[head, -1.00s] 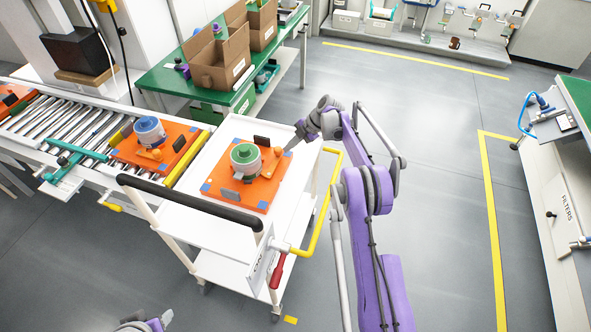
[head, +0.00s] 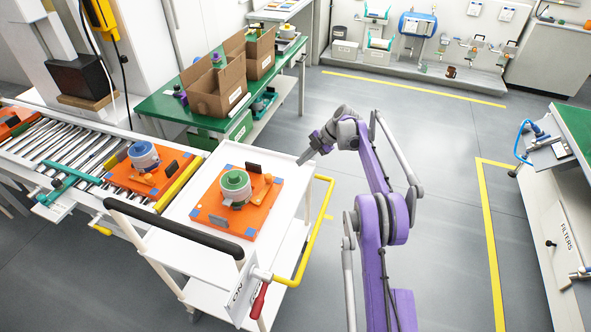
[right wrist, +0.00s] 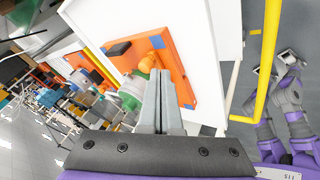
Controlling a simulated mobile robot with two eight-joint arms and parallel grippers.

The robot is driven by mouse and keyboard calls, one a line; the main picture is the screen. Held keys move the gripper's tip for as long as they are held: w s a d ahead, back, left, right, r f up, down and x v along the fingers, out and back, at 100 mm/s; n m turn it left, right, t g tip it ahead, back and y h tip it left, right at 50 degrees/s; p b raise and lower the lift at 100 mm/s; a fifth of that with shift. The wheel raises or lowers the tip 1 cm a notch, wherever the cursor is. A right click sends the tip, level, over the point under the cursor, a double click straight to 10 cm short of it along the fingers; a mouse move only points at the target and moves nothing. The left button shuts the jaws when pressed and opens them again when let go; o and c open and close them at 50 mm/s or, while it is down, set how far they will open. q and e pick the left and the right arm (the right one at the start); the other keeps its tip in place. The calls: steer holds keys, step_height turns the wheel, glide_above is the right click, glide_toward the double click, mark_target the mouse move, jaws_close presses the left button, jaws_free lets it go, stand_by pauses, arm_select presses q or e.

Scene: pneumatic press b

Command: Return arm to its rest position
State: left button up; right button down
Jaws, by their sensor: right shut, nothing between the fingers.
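My right gripper (head: 303,158) is shut and empty, held in the air beside the right edge of the white cart (head: 190,262). In the right wrist view its fingers (right wrist: 163,78) are together, in front of the cart top. On the cart lies an orange plate (head: 208,212) with blue corners, carrying a green-topped grey cylinder (head: 236,188), a dark block and a small orange knob (head: 268,178). The plate also shows in the right wrist view (right wrist: 182,80). My fingers are apart from it in the head view. My left gripper is not in the head view.
A roller conveyor (head: 55,148) at left holds another orange plate with a blue-topped cylinder (head: 143,155). A green table (head: 160,108) with cardboard boxes stands behind. The cart has a yellow side rail (head: 318,235). Open floor (head: 430,150) lies right of my arm, before the filters bench (head: 560,215).

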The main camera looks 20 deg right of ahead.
steer(key=s+a+r+m+h, duration=0.4)
steer(key=s+a+r+m, duration=0.8)
steer(key=s, duration=0.4)
steer(key=s+a+f+m+h, duration=0.1)
steer(key=s+a+f+m, duration=0.1)
steer(key=s, duration=0.6)
steer(key=s+a+f+m+t, duration=0.1)
steer(key=s+m, duration=0.3)
steer(key=s, duration=0.5)
steer(key=s+a+f+m+t+h, duration=0.1)
steer(key=s+a+f+m, duration=0.2)
steer(key=s, duration=0.6)
steer(key=shift+a+f+m+h, duration=0.2)
steer(key=shift+f+m+h, duration=0.1)
